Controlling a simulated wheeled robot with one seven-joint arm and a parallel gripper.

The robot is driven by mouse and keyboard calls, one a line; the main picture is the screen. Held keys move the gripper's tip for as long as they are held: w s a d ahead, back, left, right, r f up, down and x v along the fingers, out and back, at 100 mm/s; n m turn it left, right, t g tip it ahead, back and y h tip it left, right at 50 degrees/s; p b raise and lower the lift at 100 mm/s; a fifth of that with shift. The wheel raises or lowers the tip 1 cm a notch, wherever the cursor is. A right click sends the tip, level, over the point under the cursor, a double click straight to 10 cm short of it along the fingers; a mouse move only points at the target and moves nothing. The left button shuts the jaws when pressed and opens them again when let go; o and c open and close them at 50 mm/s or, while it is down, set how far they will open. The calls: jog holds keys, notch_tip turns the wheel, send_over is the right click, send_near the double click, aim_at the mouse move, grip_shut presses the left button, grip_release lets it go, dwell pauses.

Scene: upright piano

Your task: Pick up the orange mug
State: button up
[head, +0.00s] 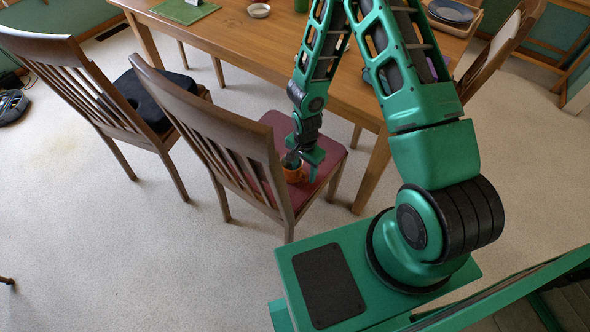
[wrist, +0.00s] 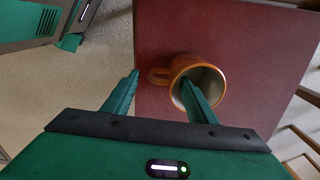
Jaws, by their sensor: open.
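The orange mug (wrist: 184,68) stands on the red seat of a wooden chair (wrist: 262,35). In the wrist view its handle points left and its open mouth shows a pale inside. My gripper (wrist: 162,84) is open, with the left finger outside the mug beyond the handle and the right finger overlapping the mug's mouth. I cannot tell whether the right finger is inside the mug or above it. In the head view my gripper (head: 303,160) is low over the seat, and the mug (head: 292,174) shows partly behind it.
The chair's slatted back (head: 212,125) rises left of the mug. A second chair with a black cushion (head: 155,100) stands farther left. Carpet at lower left is clear.

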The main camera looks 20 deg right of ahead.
jog(key=shift+f, duration=2.5)
jog(key=shift+c, duration=0.7)
grip_shut()
jog(key=shift+r, duration=0.1)
